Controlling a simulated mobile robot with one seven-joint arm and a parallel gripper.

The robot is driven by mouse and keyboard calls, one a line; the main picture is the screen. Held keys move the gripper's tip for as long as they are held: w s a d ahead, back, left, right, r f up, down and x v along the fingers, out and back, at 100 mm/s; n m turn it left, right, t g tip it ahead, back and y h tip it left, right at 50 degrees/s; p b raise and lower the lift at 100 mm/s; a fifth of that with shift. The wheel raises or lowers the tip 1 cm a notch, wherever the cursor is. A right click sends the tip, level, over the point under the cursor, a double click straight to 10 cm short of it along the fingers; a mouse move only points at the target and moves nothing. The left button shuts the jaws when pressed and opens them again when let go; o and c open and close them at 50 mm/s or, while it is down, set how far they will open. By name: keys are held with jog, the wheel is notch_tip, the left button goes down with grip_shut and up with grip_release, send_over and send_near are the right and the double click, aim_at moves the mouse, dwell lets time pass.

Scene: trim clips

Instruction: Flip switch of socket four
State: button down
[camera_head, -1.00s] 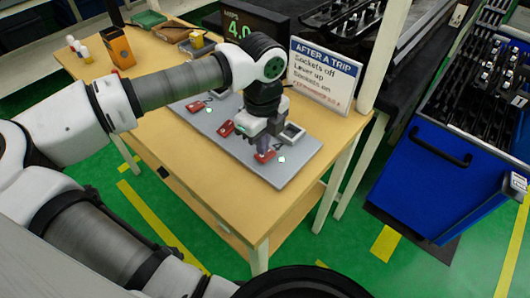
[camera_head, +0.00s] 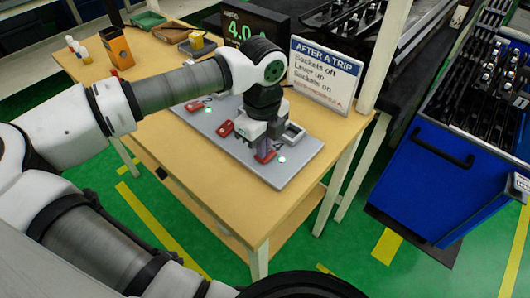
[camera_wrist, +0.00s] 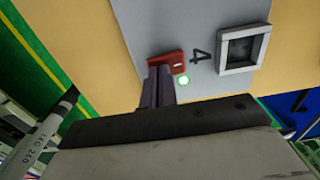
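Socket four's red switch (camera_wrist: 168,60) shows in the wrist view beside a printed "4" and a lit pale green lamp (camera_wrist: 183,79). The square grey socket (camera_wrist: 243,48) lies to its right. My gripper (camera_wrist: 160,82) has its dark fingertips together against or just over the switch; they hide part of it. In the head view my gripper (camera_head: 262,147) reaches down to the right end of the grey panel (camera_head: 290,172), over the red switch (camera_head: 266,157). I cannot tell contact exactly.
Another red switch (camera_head: 226,128) and a third (camera_head: 194,106) lie to the left on the panel. A sign (camera_head: 322,75) reading "After a trip: sockets off, lever up, sockets on" stands behind. A display (camera_head: 250,28) reads 4.0. A blue cabinet (camera_head: 450,165) is at right.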

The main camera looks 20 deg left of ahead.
jog(key=shift+f, duration=0.25)
jog(key=shift+r+p, duration=1.15)
jog(key=shift+r, duration=2.4)
